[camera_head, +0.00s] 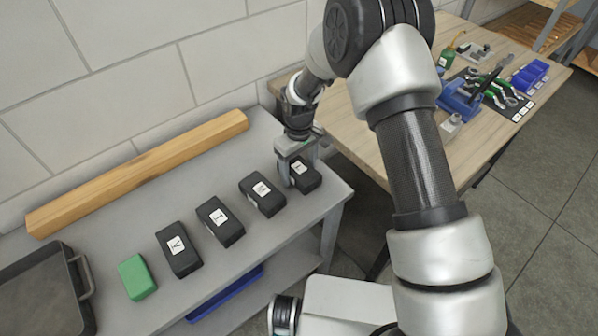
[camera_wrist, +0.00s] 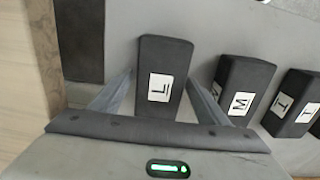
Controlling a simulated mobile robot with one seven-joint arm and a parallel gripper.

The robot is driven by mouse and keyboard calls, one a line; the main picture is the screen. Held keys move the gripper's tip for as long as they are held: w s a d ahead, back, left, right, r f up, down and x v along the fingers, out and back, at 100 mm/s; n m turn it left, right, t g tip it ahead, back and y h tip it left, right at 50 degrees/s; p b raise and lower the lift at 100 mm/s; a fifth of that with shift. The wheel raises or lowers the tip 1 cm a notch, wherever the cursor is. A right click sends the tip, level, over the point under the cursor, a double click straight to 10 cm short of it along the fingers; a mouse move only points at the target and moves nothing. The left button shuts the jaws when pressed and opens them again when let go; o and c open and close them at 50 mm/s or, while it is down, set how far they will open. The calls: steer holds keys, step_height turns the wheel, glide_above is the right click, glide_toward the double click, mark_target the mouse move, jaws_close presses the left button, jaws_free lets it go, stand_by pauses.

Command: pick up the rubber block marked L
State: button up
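The black rubber block marked L (camera_wrist: 163,62) lies on the grey table, with its white letter label facing up in the wrist view. In the head view the block (camera_head: 306,180) is the rightmost of the row, near the table's right end, partly covered by my gripper. My gripper (camera_head: 291,177) points down at this block. In the wrist view its two fingers (camera_wrist: 160,98) stand apart, one on each side of the block's near part. A gap seems to show beside the block, so the fingers look open; exact contact is hard to tell.
Black blocks marked M (camera_head: 262,194), T (camera_head: 220,221) and Y (camera_head: 178,249) and a green block (camera_head: 137,277) lie to the left. A wooden beam (camera_head: 150,168) runs along the wall. A metal tray (camera_head: 45,295) stands at far left. A wooden workbench (camera_head: 405,125) with tools stands right.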

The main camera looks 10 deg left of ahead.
steer(key=shift+r, duration=0.1)
steer(key=c, duration=1.3)
